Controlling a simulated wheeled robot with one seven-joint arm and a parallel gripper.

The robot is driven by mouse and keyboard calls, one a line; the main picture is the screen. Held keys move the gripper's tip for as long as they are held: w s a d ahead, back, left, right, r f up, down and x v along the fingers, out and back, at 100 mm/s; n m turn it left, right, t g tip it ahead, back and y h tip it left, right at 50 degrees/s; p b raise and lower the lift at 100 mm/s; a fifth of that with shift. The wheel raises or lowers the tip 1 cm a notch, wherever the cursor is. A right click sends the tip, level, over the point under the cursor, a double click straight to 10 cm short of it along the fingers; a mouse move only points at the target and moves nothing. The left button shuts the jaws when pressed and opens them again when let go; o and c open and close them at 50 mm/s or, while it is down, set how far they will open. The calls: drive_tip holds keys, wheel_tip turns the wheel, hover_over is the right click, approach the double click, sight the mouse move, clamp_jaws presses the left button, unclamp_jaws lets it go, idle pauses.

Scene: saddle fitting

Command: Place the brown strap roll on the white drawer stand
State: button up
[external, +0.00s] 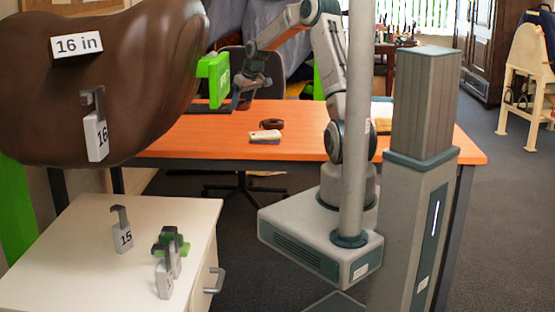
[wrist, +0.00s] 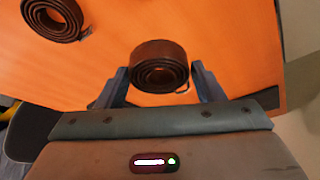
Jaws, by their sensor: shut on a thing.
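My gripper (wrist: 160,76) is shut on a brown strap roll (wrist: 158,66), one finger on each side of it in the wrist view. The roll's coiled end faces the camera, and the orange table lies behind it. The white drawer stand (external: 75,225) is at the lower left of the external view, well to the left of my gripper and nearer the camera.
A second brown roll (wrist: 52,16) lies on the orange table (external: 205,140), also in the external view (external: 271,124), beside a pale object (external: 265,136). The stand carries a "15" tag (external: 122,236) and green-and-grey clips (external: 172,250). A brown saddle (external: 110,80) overhangs its rear.

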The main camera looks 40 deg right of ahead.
sight(243, 102)
wheel_tip(243, 102, up, 5)
drive_tip(key=shift+d+f, duration=0.1)
drive_tip(key=s+a+n+g+y+b, duration=0.2)
drive_tip(key=s+a+n+g+b, duration=0.3)
drive_tip(key=a+n, duration=0.65)
drive_tip(key=s+a+n+g+y+b, duration=0.15)
drive_tip(key=s+a+n+b, duration=0.25)
drive_tip(key=s+a+n, duration=0.75)
drive_tip(key=w+a+f+m, duration=0.1)
drive_tip(key=w+f, duration=0.1)
drive_tip(key=f, duration=0.8)
drive_tip(key=w+a+f+m, duration=0.1)
drive_tip(key=w+f+m, duration=0.1)
drive_tip(key=f, duration=0.8)
drive_tip(key=shift+t, duration=0.35)
drive_tip(key=a+f, duration=0.2)
drive_tip(key=a, duration=0.1)
drive_tip(key=w+a+f+b, duration=0.1)
drive_tip(key=a+f, duration=0.1)
drive_tip(key=a, duration=0.2)
drive_tip(key=a+f, duration=0.2)
drive_tip(key=a, duration=0.2)
drive_tip(key=shift+w+a+f, duration=0.15)
drive_tip(key=shift+w+f, duration=0.05)
drive_tip(key=shift+w, duration=0.05)
drive_tip(key=shift+f+b, duration=0.45)
drive_tip(key=shift+f, duration=1.5)
